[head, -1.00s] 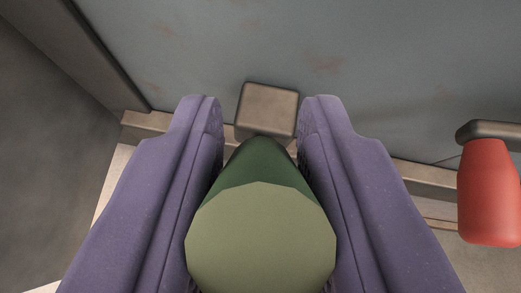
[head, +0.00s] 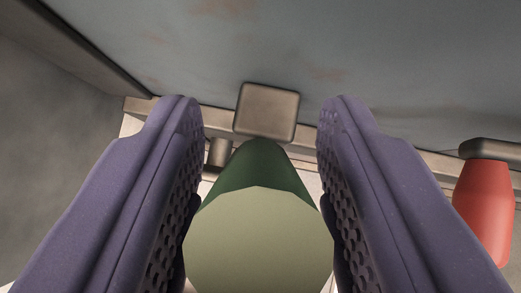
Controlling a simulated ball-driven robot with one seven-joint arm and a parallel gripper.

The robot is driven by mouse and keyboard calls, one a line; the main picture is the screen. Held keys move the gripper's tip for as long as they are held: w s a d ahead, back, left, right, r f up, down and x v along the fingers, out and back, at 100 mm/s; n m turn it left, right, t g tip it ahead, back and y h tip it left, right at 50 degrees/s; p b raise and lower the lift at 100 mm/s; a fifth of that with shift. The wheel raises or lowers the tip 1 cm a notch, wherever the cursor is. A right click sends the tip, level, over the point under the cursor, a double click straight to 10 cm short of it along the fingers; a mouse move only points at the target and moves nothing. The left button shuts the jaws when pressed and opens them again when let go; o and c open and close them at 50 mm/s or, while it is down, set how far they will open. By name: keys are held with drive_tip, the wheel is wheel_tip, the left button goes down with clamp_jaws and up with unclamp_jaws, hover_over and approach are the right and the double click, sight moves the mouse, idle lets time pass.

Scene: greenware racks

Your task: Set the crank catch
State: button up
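A green handle (head: 262,165), dark green with a pale olive end face, points toward the camera in the lower middle. A brown-grey metal block (head: 267,111) sits at its far end; I cannot tell which of these parts is the catch. My gripper (head: 262,103) has two purple fingers, one on each side of the handle. The fingers are open, with a visible gap to the handle near the tips. Lower down, the finger pads come close to the pale end, and contact there is hard to tell.
A red handle (head: 484,205) on a dark metal arm (head: 490,149) is at the right. A worn blue-grey panel (head: 400,55) fills the back, with a metal rail (head: 140,106) along its lower edge. A short metal stub (head: 219,152) shows beside the left finger.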

drive_tip(key=p+v, duration=0.2)
drive_tip(key=v, duration=0.5)
drive_tip(key=shift+s+d+r+p, duration=0.1)
drive_tip(key=shift+s+r+p, duration=0.2)
drive_tip(key=shift+p, duration=0.1)
